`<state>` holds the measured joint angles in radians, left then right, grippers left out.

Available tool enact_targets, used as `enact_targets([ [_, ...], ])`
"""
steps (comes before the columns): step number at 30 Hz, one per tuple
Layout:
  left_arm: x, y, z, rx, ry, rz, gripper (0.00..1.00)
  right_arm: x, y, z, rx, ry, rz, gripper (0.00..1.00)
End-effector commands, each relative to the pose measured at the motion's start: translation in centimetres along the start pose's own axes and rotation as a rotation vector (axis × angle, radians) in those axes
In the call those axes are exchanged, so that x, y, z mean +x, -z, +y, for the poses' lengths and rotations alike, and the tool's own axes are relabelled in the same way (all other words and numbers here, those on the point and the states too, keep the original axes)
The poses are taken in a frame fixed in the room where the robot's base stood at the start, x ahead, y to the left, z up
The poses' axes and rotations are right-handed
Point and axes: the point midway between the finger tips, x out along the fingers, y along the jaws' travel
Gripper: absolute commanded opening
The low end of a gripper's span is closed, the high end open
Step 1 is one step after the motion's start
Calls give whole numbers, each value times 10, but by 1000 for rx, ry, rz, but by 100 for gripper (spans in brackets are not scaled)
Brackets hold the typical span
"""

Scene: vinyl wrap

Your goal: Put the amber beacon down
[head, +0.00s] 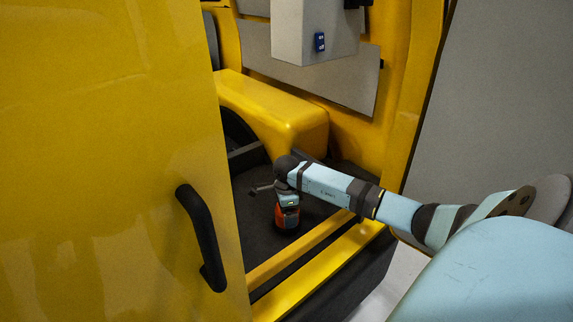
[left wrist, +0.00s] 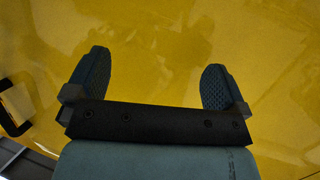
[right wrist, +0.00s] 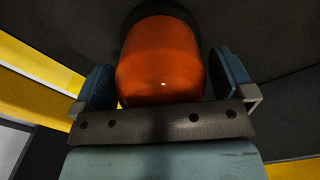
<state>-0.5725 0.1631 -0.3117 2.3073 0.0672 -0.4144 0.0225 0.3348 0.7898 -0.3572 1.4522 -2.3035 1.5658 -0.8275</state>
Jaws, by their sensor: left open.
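The amber beacon (head: 287,215), an orange dome with a dark base, is upright on the dark floor inside the yellow vehicle, behind the sill. In the right wrist view the beacon (right wrist: 160,62) lies between the fingers of my right gripper (right wrist: 168,80). These fingers are spread wide, with a narrow gap at the beacon's right side; contact on its left side is unclear. My right gripper (head: 288,191) reaches down on it from above. My left gripper (left wrist: 155,85) is open and empty, facing a glossy yellow panel. It is out of sight in the head view.
A yellow door panel (head: 110,130) with a black handle (head: 202,238) fills the left. A yellow sill (head: 325,265) runs in front of the dark floor. A yellow wheel-arch box (head: 285,108) stands behind the beacon, and a grey box (head: 315,30) hangs above.

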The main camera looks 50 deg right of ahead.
Motion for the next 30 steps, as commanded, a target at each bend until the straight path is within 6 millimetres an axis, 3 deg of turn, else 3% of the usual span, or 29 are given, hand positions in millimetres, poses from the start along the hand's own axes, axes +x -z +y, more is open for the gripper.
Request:
enact_targets([
  [8,-1,2,0,-1,4,-9,100,-11,0,-1,-1,2,0,100],
  [14,-4,-9,-5,5,24,-81,100,-50,1,-1,-1,5,0,100],
  [21,-14,-39,-15,3,60,-195,100,-99,0,-1,-1,4,1,100],
  [30,-13,-37,-16,11,62,-194,100,-122,0,0,0,0,0,100],
])
